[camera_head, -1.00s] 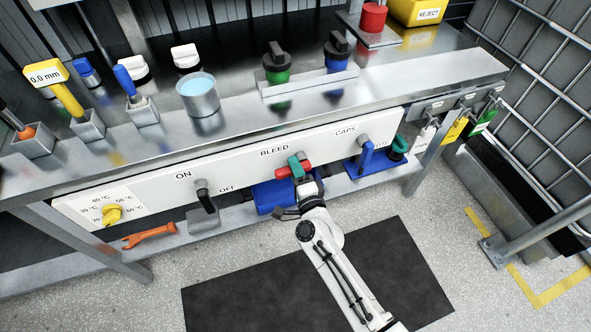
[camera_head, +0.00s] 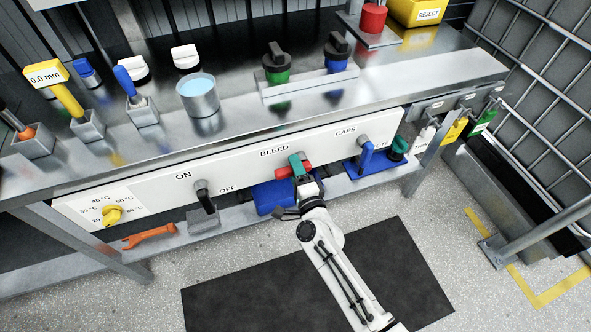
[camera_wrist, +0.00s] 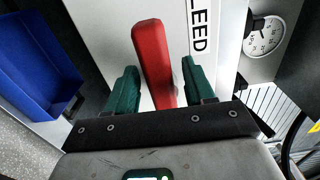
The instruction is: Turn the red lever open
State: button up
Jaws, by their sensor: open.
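The red lever (camera_head: 282,173) is on the white front panel under the BLEED label, and it lies roughly sideways in the head view. My gripper (camera_head: 298,165) is at the lever, with its teal fingers partly covering it. In the wrist view the lever (camera_wrist: 153,55) reaches down between the two teal fingers of my gripper (camera_wrist: 162,85). The fingers are open, one on each side of it, with a small gap visible at each side. The lever's pivot is hard to make out.
On the panel, a black lever (camera_head: 205,200) is to the left and a blue lever (camera_head: 367,157) to the right. A yellow dial knob (camera_head: 111,214) is at the far left. A blue bin (camera_head: 270,200) is just below my gripper, also seen in the wrist view (camera_wrist: 38,65).

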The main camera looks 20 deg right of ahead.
jog(key=s, duration=1)
jog(key=shift+s+p, duration=0.4)
jog(key=shift+p, duration=0.05)
jog(key=s+a+f+n+g+y, duration=0.15)
jog(key=s+n+g+y, duration=0.35)
jog(key=s+n+g, duration=0.65)
jog(key=s+d+r+n+g+h, duration=0.3)
jog(key=s+d+n+g+h, duration=0.2)
jog(key=s+d, duration=0.7)
jog(key=s+n, duration=0.1)
jog(key=s, duration=0.3)
